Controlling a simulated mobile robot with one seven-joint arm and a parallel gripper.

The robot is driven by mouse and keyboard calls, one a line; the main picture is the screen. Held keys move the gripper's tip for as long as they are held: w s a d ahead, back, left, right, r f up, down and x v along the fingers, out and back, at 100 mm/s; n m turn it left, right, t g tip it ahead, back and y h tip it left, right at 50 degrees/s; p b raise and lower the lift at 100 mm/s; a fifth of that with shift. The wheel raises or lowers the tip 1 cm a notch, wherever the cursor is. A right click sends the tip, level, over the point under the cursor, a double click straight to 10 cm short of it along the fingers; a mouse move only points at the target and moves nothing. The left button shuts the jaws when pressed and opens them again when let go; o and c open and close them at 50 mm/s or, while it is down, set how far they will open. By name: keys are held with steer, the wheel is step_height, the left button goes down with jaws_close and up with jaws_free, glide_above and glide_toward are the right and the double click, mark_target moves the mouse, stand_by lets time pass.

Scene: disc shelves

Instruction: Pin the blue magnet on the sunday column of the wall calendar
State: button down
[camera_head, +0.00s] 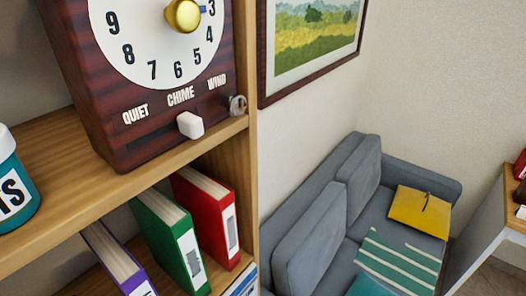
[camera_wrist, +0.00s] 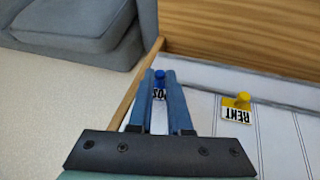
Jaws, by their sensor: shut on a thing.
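In the wrist view, my gripper (camera_wrist: 159,84) is shut on the blue magnet (camera_wrist: 160,74), which shows between the two fingertips. A tag with dark letters (camera_wrist: 159,94), partly hidden, sits by the magnet between the fingers. Behind them is the pale wall calendar (camera_wrist: 280,135), with thin column lines and a wooden frame edge on the left. The gripper is over its left part in the picture. I cannot tell whether the magnet touches the calendar, and no day names are readable. The head view shows neither gripper, magnet nor calendar.
A yellow magnet (camera_wrist: 243,97) with an upside-down RENT tag (camera_wrist: 236,110) is on the calendar, right of my gripper. The head view shows a shelf with a dial clock (camera_head: 160,75), a green binder (camera_head: 172,240) and a red binder (camera_head: 207,215), and a grey sofa (camera_head: 310,235).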

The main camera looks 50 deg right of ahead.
steer(key=shift+w, duration=0.5)
stand_by(0.9)
steer(key=c, duration=0.8)
jaws_free()
steer(key=shift+o, duration=0.2)
steer(key=b+v, duration=0.1)
steer(key=v, duration=1.2)
